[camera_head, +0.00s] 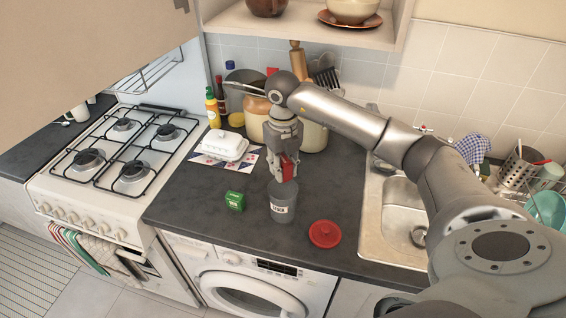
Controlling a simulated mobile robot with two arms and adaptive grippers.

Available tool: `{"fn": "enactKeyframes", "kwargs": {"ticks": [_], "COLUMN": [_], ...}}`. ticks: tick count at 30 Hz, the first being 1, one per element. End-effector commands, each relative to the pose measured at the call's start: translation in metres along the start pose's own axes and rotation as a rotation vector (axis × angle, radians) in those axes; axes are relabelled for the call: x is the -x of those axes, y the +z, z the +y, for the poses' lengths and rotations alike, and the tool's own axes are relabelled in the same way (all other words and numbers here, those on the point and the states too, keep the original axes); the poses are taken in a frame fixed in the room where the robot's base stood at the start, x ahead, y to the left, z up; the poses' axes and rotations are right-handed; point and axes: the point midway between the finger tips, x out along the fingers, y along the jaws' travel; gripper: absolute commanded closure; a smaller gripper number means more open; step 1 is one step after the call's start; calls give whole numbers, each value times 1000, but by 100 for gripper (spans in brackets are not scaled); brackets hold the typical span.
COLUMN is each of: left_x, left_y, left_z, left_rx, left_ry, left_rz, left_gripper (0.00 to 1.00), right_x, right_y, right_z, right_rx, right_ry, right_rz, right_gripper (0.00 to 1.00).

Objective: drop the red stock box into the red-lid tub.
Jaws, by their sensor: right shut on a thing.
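The red stock box (287,168) is held in my right gripper (285,160), whose jaws are shut on it. The gripper points down, just above the grey tub (283,208), which stands on the dark counter with a white label on its front. The red lid (325,234) lies apart on the counter, to the right of the tub. The gripper and box hide part of the tub's top. My left gripper is not in view.
A green box (235,201) stands left of the tub. A white butter dish (224,145) sits behind it, with bottles (213,108) and jars (314,136) at the back. The gas hob (125,150) is at left, the sink (390,215) at right.

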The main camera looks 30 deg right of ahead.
Motion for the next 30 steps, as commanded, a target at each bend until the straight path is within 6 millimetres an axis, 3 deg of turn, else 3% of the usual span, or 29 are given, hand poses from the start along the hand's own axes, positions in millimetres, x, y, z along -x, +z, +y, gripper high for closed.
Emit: {"fn": "enactKeyframes", "kwargs": {"ticks": [1,13,26,27,30], "left_x": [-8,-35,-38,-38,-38], "left_y": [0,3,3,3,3], "left_z": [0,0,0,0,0], "left_rx": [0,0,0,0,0], "left_ry": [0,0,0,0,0], "left_rz": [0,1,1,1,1], "left_gripper": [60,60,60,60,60], "right_x": [-11,-55,-63,-63,-63], "right_y": [0,0,0,0,0], "right_z": [0,0,0,0,0], "right_rx": [0,0,1,1,1], "right_ry": [0,1,0,0,0], "right_rz": [0,-1,-1,0,0], "right_gripper": [100,100,100,72,59]}}
